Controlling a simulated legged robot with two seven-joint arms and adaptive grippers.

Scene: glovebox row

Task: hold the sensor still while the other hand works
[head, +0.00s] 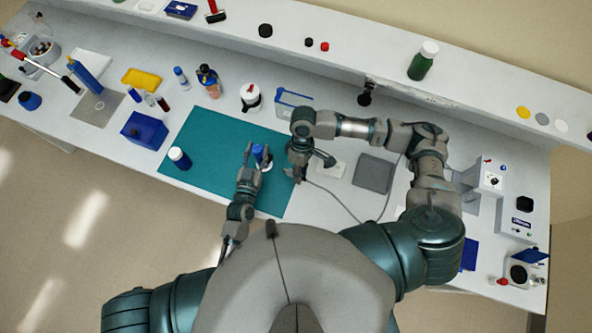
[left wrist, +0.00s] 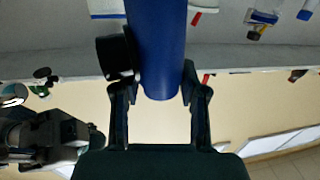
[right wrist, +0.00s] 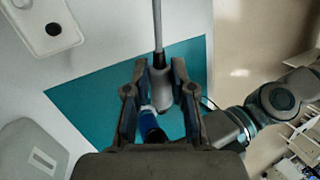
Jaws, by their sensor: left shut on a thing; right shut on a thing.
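The sensor is a blue cylinder (head: 257,153) above the teal mat (head: 205,145) in the head view. My left gripper (head: 259,148) is shut around it. In the left wrist view the blue body (left wrist: 157,45) sits between both fingers, with a short black cylindrical part beside it. My right gripper (head: 297,172) is just right of the sensor, over the mat's right edge. In the right wrist view it is shut on a grey cable plug (right wrist: 160,88), its cable running away upward. The sensor's blue body (right wrist: 149,122) shows partly behind the right fingers. Whether plug and sensor touch is unclear.
A blue box (head: 145,130) is left of the mat. A grey pad (head: 374,173) lies right, near the loose cable (head: 335,198). Bottles stand behind; the mat's middle is mostly clear.

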